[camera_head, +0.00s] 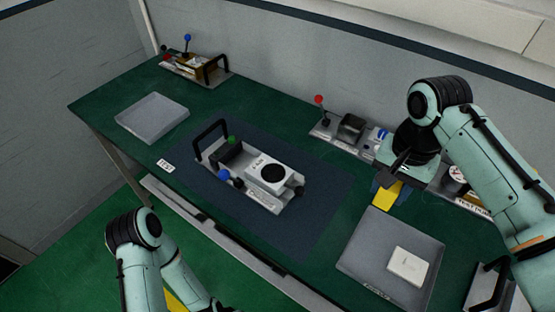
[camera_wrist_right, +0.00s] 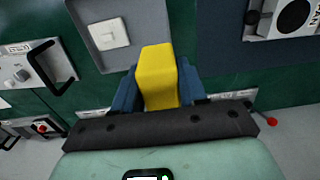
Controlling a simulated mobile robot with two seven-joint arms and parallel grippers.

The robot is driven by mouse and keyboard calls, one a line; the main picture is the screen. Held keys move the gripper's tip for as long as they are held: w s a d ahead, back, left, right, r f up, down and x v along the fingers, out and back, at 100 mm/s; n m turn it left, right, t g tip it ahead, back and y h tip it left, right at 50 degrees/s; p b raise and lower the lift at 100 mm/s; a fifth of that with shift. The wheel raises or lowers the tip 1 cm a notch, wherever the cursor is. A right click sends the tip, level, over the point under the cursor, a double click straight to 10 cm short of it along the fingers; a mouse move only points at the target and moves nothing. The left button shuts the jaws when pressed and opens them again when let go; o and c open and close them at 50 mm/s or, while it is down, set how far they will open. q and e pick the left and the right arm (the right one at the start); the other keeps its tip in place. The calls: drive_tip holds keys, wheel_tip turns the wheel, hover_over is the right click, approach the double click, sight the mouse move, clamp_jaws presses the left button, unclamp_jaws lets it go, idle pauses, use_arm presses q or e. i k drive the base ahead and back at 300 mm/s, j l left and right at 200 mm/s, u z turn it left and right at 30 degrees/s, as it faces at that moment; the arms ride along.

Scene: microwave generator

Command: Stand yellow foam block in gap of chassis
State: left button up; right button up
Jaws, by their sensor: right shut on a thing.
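The yellow foam block (camera_head: 388,195) is in my right gripper (camera_head: 385,185), whose blue fingers are shut on it above the right part of the bench. In the right wrist view the yellow foam block (camera_wrist_right: 157,75) stands out between the two blue fingers. The chassis (camera_head: 262,203) is a light open tray with a black handle on the dark mat at the bench's middle. It holds a black part, a white box with a black disc, and green and blue knobs. I cannot clearly make out the gap. The block is right of the chassis, apart from it. My left gripper is out of view.
A grey tray (camera_head: 358,262) with a white block (camera_head: 407,266) lies at the right front. An empty grey tray (camera_head: 151,117) lies at the left. Fixtures with a red-knobbed lever (camera_head: 319,100) line the back wall. The mat (camera_head: 310,225) is clear around the chassis.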

sight(243, 165)
drive_tip(key=i+j, duration=0.15)
drive_tip(key=j, duration=0.2)
drive_tip(key=i+j, duration=0.15)
drive_tip(key=j, duration=0.2)
drive_tip(key=i+j, duration=0.15)
drive_tip(key=j, duration=0.15)
drive_tip(key=i+j, duration=0.15)
drive_tip(key=j, duration=0.2)
drive_tip(key=i+j, duration=0.15)
drive_tip(key=j, duration=0.2)
